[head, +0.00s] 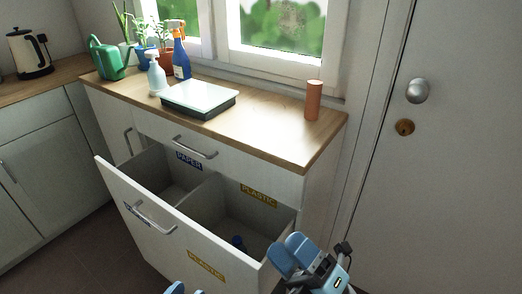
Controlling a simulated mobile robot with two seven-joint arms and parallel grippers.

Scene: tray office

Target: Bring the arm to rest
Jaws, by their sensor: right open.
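My right gripper (286,252) is at the lower middle of the head view, over the right front corner of the open drawer. Its blue fingers are apart and I see nothing between them. Small blue parts at the bottom edge (180,287) seem to be my left gripper; most of it is cut off, so its opening cannot be judged.
The counter (262,116) holds a flat box (199,98), bottles, plants, a green watering can (107,58) and an orange-brown cylinder (313,100). A door (455,190) stands right.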

